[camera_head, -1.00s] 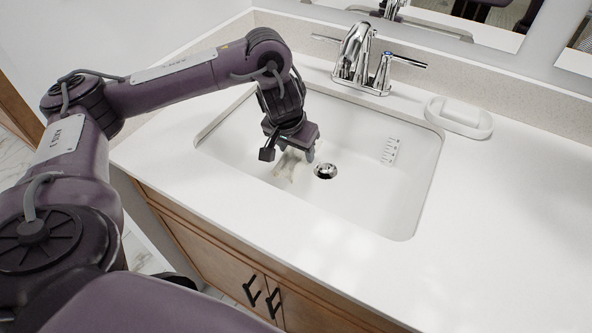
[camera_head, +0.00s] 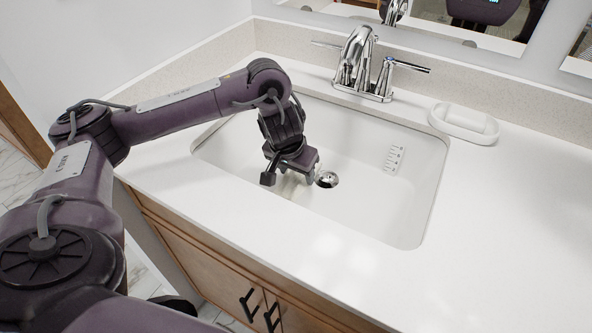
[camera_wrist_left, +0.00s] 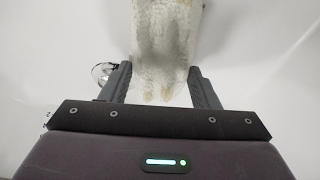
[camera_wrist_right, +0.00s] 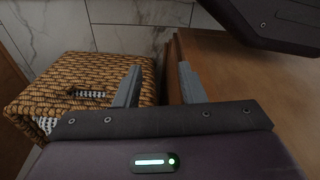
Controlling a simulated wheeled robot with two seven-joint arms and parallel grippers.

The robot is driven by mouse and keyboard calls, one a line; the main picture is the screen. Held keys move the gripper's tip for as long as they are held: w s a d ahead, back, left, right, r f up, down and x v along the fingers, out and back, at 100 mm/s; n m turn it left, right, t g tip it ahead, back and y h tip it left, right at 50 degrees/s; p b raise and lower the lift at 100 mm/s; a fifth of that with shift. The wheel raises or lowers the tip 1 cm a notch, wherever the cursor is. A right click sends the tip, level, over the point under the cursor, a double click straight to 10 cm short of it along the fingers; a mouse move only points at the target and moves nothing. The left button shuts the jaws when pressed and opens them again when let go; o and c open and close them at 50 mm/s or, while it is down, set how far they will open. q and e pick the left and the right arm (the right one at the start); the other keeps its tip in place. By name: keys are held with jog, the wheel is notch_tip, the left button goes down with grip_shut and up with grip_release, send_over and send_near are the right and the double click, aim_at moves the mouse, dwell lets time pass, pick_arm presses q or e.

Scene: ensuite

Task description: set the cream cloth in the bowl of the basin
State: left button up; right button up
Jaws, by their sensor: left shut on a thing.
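The cream cloth (camera_wrist_left: 168,45) hangs between the fingers of my left gripper in the left wrist view. In the head view it is almost wholly hidden behind the gripper. My left gripper (camera_head: 291,178) is shut on the cloth, low inside the white basin (camera_head: 385,205), left of the drain (camera_head: 327,179). The left wrist view shows white basin surface around the cloth; whether the cloth touches the bottom I cannot tell. My right gripper (camera_wrist_right: 155,88) is outside the head view. Its fingers stand apart with nothing between them.
A chrome faucet (camera_head: 362,65) stands behind the basin, and a white soap dish (camera_head: 463,122) sits on the counter to its right. The right counter (camera_head: 510,220) is clear. A woven basket (camera_wrist_right: 75,80) and a wooden cabinet (camera_wrist_right: 225,75) are near my right gripper.

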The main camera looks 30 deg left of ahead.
aim_at(293, 178)
pick_arm(q)
jog(key=o, duration=1)
jog(key=shift+c, duration=0.2)
jog(key=shift+r, duration=0.3)
jog(key=p+v, duration=0.4)
jog(key=v, duration=0.1)
jog(key=shift+r, duration=0.25)
jog(key=p+v, duration=0.4)
jog(key=v, duration=0.2)
jog(key=shift+s, duration=0.2)
pick_arm(e)
jog(key=s+d+f, duration=0.1)
jog(key=s, duration=0.6)
jog(key=s+d+f, duration=0.2)
jog(key=s, duration=0.6)
jog(key=shift+s+d+f+g, duration=0.15)
jog(key=shift+d+f+g, duration=0.05)
jog(key=shift+g, duration=0.2)
pick_arm(q)
jog(key=shift+r+p, duration=0.1)
jog(key=shift+p, duration=0.2)
